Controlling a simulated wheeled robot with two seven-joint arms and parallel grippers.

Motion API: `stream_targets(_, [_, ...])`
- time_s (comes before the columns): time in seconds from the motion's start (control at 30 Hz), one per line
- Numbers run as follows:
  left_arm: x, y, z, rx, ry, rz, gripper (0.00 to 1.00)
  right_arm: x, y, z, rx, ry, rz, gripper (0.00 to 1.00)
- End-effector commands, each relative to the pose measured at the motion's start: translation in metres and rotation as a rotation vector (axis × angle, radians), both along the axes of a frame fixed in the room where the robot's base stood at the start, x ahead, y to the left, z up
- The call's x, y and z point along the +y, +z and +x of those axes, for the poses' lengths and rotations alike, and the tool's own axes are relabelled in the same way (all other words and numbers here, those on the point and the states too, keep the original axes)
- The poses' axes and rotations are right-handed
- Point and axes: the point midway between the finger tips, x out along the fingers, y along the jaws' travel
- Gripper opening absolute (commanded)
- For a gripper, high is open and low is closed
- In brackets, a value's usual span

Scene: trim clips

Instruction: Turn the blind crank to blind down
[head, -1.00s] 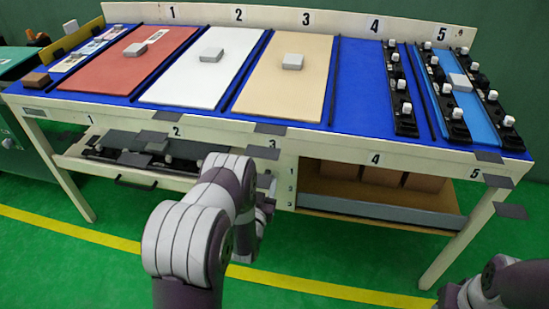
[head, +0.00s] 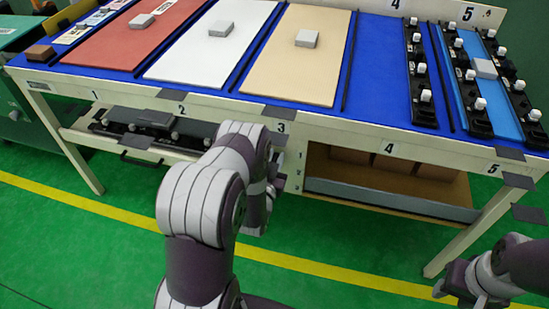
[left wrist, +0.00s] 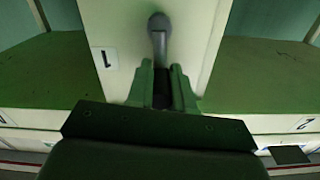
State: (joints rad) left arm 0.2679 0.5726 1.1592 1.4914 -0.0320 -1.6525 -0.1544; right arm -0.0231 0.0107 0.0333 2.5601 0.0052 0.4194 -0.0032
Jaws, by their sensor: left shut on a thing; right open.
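In the left wrist view a grey crank (left wrist: 158,35) with a rounded top stands out against a pale upright panel. The two fingers of my left gripper (left wrist: 162,88) are closed around its lower end, which is partly hidden between them. In the head view my left arm reaches to the front of the table, near the pale panel (head: 300,168) below it; the left gripper is mostly hidden by the arm, and the crank cannot be made out there. My right gripper (head: 460,284) is at the lower right, open, empty and away from the table. I cannot make out a blind.
The blue-topped table (head: 378,70) carries red, white and tan boards with grey blocks. Black rails with white knobs (head: 424,95) stand at the right. The green floor in front is clear.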

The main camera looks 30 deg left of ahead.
Motion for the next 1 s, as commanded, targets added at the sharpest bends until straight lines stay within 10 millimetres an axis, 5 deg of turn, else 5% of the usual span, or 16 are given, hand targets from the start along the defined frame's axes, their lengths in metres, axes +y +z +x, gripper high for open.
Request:
stream_targets(0.3, [-0.003, 0.0, 0.001, 0.013, 0.0, 0.06, 0.0, 0.0, 0.002, 0.0, 0.0, 0.0, 0.0, 0.43])
stream_targets(0.33, [-0.003, 0.0, 0.001, 0.013, 0.0, 0.06, 0.28, 0.0, 0.002, 0.0, 0.0, 0.0, 0.0, 0.43])
stream_targets(0.4, [-0.003, 0.0, 0.001, 0.013, 0.0, 0.059, 0.46, 0.0, 0.002, 0.0, 0.0, 0.0, 0.0, 0.43])
stream_targets(0.77, [-0.005, 0.001, -0.007, 0.015, 0.0, 0.058, 0.46, 0.0, 0.005, 0.0, 0.0, 0.0, 0.0, 0.43])
stream_targets(1.0, [-0.019, 0.002, -0.067, 0.019, 0.0, 0.057, 0.46, 0.0, 0.019, 0.0, 0.0, 0.0, 0.0, 0.43])
